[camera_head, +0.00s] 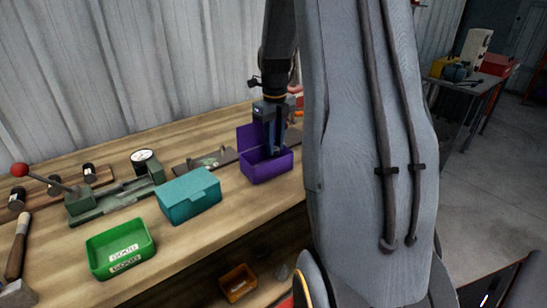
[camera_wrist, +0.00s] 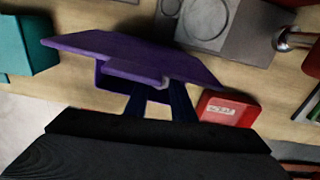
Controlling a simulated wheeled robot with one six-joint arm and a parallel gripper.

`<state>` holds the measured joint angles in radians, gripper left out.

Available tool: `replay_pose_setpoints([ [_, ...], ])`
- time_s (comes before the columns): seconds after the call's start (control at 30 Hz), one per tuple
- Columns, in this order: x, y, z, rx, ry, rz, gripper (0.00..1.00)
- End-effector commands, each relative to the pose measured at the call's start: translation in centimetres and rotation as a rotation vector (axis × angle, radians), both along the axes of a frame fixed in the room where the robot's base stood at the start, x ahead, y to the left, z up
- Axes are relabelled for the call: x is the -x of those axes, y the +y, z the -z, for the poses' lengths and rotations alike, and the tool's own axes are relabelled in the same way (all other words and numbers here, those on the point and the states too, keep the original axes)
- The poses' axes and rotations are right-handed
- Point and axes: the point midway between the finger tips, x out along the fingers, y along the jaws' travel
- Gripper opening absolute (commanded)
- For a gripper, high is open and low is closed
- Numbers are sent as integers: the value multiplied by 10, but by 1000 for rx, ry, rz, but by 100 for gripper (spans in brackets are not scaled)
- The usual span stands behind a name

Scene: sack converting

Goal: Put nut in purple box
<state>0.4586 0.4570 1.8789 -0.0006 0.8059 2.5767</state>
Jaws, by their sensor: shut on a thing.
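The purple box (camera_head: 267,170) stands open on the wooden bench, its lid (camera_head: 250,137) raised at the back. My gripper (camera_head: 273,150) points down with its fingers in the box's opening, in front of the lid. In the wrist view, the dark fingers (camera_wrist: 160,98) show beside the purple box (camera_wrist: 108,80). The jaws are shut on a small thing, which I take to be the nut. The fingers and the box hide most of it, so its shape cannot be made out.
A closed teal box (camera_head: 188,197) and an open green bin (camera_head: 120,248) stand left on the bench. A red box (camera_wrist: 228,109) is close by in the wrist view. An orange bin (camera_head: 238,283) is below.

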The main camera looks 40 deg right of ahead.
Motion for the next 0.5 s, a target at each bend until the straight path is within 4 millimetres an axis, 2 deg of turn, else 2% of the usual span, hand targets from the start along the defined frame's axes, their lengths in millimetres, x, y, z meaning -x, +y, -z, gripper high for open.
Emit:
replay_pose_setpoints([
  [0.5,0,0,48,0,0,-2,0],
])
